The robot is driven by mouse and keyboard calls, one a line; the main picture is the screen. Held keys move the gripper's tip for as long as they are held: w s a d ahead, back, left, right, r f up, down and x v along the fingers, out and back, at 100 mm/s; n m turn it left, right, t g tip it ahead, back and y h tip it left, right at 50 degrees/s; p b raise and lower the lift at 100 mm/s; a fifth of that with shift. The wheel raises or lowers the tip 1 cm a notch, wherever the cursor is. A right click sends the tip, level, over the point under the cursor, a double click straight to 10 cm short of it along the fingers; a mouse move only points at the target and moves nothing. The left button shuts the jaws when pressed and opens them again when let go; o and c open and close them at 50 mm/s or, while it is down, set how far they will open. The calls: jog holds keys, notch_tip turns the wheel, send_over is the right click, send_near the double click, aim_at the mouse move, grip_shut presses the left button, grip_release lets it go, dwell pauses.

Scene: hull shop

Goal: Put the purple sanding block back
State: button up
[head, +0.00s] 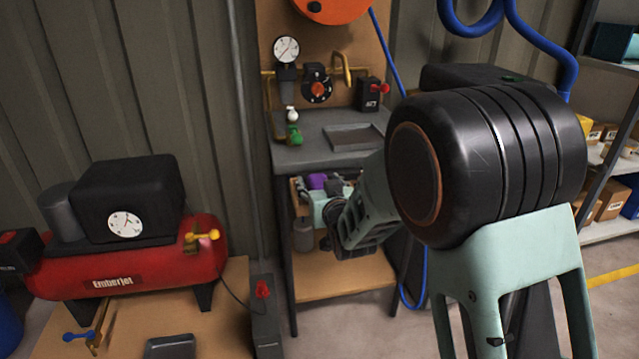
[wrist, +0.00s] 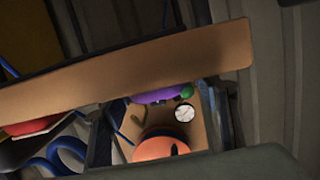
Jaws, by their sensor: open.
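The purple sanding block (head: 317,181) shows below the grey bench top, in or behind a small wood-sided holder. Its lower part is hidden by pale green and dark parts in front. My gripper (head: 327,209) is beside it at the front of the bench, partly hidden by my arm. It is open; I see nothing held between its fingers. In the wrist view a purple shape (wrist: 155,95), probably the same block, shows beyond a long wooden board (wrist: 120,76) that covers part of it. I cannot tell whether the gripper touches it.
The bench (head: 312,152) carries a grey tray (head: 355,137), a green-and-white fitting (head: 293,134) and gauges behind. A lower wooden shelf (head: 340,283) is mostly bare. A red compressor (head: 130,262) stands left. Shelving with boxes (head: 612,198) stands right.

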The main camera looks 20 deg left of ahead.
jog(key=shift+r, duration=0.15)
jog(key=shift+s+r+p, duration=0.1)
jog(key=shift+s+p, duration=0.05)
jog(key=shift+p, duration=0.2)
jog(key=p+v, duration=0.1)
jog(key=v, duration=1)
jog(key=shift+s+d+p, duration=0.2)
jog(key=shift+d+p, duration=0.05)
jog(key=shift+p, duration=0.15)
jog(key=shift+r, duration=0.1)
